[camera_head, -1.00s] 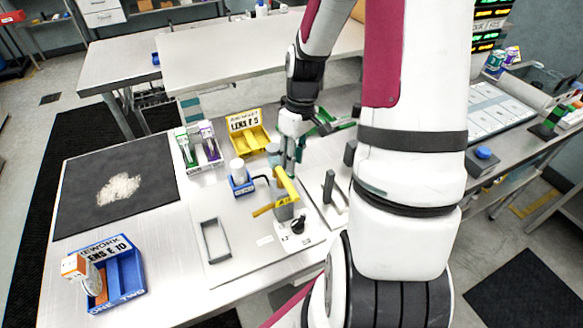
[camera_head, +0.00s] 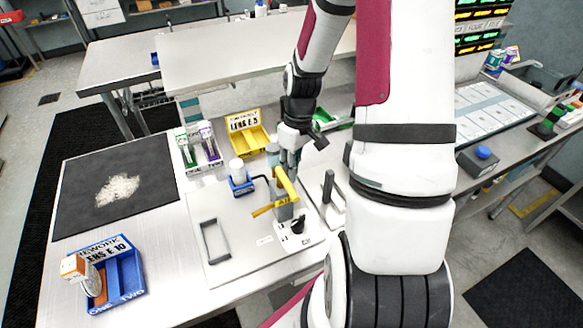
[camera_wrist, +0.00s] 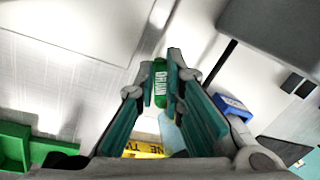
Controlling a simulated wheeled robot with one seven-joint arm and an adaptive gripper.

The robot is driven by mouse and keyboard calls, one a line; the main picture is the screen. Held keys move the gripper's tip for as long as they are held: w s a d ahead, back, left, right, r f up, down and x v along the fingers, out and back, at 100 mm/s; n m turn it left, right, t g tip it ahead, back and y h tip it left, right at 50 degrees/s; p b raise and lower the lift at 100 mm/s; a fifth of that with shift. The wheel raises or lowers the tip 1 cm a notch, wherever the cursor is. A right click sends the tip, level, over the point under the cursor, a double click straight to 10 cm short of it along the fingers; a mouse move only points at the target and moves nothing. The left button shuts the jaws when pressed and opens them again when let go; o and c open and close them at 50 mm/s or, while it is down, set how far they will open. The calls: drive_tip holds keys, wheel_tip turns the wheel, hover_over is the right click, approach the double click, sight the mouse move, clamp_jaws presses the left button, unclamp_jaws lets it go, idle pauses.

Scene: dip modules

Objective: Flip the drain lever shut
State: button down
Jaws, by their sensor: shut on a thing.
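The green drain lever (camera_wrist: 160,84), marked DRAIN, stands between my fingertips in the wrist view. My gripper (camera_wrist: 166,72) is shut on it, with the teal finger pads on either side. In the head view my gripper (camera_head: 288,162) is low over the small grey bench device, just behind its yellow handle (camera_head: 286,184). The green lever cannot be made out there, hidden by the gripper and the handle. A second yellow piece (camera_head: 262,210) sticks out to the left of the device.
A blue holder with a white-capped bottle (camera_head: 240,185) stands close on the left. A yellow bin (camera_head: 247,134) and a rack of tubes (camera_head: 200,150) are behind. A black upright handle (camera_head: 328,187) is on the right. A blue bin (camera_head: 128,280) is at front left.

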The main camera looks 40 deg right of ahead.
drive_tip(key=shift+s+a+m+p, duration=0.1)
drive_tip(key=shift+a+m+p, duration=0.15)
drive_tip(key=shift+m, duration=0.35)
drive_tip(key=c, duration=1.7)
unclamp_jaws()
drive_tip(key=shift+r, duration=0.1)
drive_tip(key=r, duration=0.4)
drive_tip(key=d+r, duration=0.1)
drive_tip(key=r, duration=0.2)
drive_tip(key=d+r, duration=0.1)
drive_tip(key=r, duration=0.3)
drive_tip(key=shift+r, duration=0.35)
